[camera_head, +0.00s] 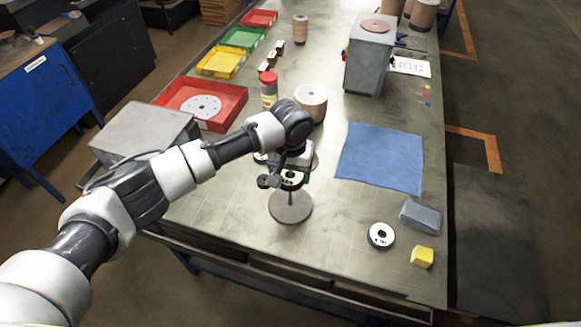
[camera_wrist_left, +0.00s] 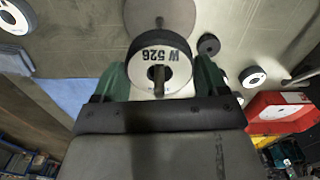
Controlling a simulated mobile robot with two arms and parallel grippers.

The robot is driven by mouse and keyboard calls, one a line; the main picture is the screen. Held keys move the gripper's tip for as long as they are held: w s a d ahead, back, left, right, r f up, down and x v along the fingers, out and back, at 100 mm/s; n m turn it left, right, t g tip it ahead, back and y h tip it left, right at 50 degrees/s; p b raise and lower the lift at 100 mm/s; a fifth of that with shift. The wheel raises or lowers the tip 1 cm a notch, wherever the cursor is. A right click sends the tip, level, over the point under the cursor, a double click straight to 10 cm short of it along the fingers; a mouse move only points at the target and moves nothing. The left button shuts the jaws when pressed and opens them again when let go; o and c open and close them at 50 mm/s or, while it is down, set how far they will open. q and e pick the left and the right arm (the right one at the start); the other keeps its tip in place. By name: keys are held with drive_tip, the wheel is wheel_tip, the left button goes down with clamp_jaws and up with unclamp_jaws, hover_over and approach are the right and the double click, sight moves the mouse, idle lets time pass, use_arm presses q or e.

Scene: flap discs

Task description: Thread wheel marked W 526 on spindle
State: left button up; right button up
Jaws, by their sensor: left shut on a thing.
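My left gripper (camera_head: 290,176) is shut on the wheel marked W 526, a dark disc with a white label face (camera_head: 291,181). In the left wrist view the wheel (camera_wrist_left: 177,55) sits between the green fingers (camera_wrist_left: 160,80), with its lettering upside down. The spindle (camera_wrist_left: 158,80) shows through the wheel's hole, and a short length of it shows beyond the wheel's rim. The wheel appears to be around the spindle, above the round grey base (camera_head: 290,207) and apart from it. How far down the rod it is I cannot tell exactly. My right gripper is not in view.
Another white-faced wheel (camera_head: 381,235) lies near a yellow block (camera_head: 422,257) and a grey block (camera_head: 421,216). A blue cloth (camera_head: 381,158) lies right of the spindle. A red-capped bottle (camera_head: 269,89) and a red tray (camera_head: 222,122) stand behind my left arm.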

use_arm(q)
wheel_tip(320, 180, down, 2)
drive_tip(key=shift+f+b, duration=0.1)
drive_tip(key=shift+b, duration=0.25)
drive_tip(key=o, duration=1.1)
drive_tip(key=shift+r, duration=0.25)
drive_tip(key=shift+c, duration=0.2)
wheel_tip(320, 180, up, 11)
drive_tip(key=shift+f+b, duration=0.1)
drive_tip(key=shift+b, duration=0.9)
